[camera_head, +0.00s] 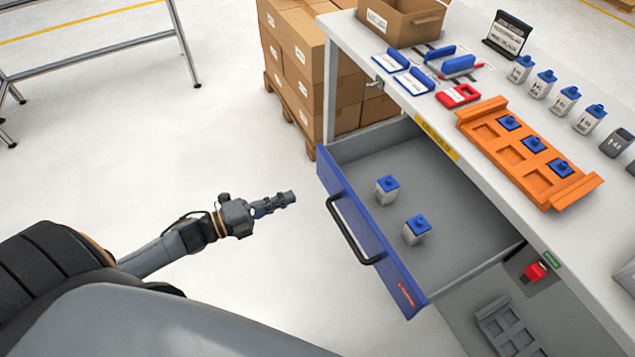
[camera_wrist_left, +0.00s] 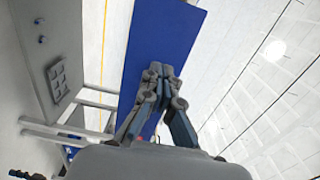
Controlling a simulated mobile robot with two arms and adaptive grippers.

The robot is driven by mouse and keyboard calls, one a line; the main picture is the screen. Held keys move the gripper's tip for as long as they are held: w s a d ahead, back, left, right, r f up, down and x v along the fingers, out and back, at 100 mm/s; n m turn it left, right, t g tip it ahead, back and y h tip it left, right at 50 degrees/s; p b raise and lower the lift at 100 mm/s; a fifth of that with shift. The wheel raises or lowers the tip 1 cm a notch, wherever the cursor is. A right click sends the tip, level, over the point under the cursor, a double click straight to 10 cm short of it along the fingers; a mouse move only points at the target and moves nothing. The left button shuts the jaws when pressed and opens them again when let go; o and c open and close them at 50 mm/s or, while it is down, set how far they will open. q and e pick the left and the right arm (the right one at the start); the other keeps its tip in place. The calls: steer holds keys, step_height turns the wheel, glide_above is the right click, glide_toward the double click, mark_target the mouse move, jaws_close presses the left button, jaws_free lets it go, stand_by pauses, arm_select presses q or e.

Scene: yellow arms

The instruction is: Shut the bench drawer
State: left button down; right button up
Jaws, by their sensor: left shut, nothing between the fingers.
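The bench drawer (camera_head: 362,238) is pulled well out from the bench (camera_head: 450,120). It has a blue front panel, a grey inside and a black bar handle (camera_head: 352,230). In the left wrist view the shut fingers (camera_wrist_left: 163,72) point toward a blue panel (camera_wrist_left: 168,35), which looks like the drawer front.
Stacked cardboard boxes (camera_head: 305,70) stand behind the drawer. The floor left of the drawer is clear.

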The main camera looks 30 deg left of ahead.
mark_target(329, 181)
arm_select(q)
steer(key=p+x, duration=0.1)
steer(key=x, duration=0.7)
steer(key=shift+a, duration=0.1)
steer(key=shift+w+d, duration=0.35)
steer(key=shift+w, duration=0.15)
arm_select(e)
steer(key=shift+w+a+r, duration=0.6)
steer(key=shift+w+a, duration=0.1)
steer(key=shift+a, duration=0.2)
steer(key=shift+d, duration=0.3)
arm_select(q)
steer(key=shift+w+d, duration=0.1)
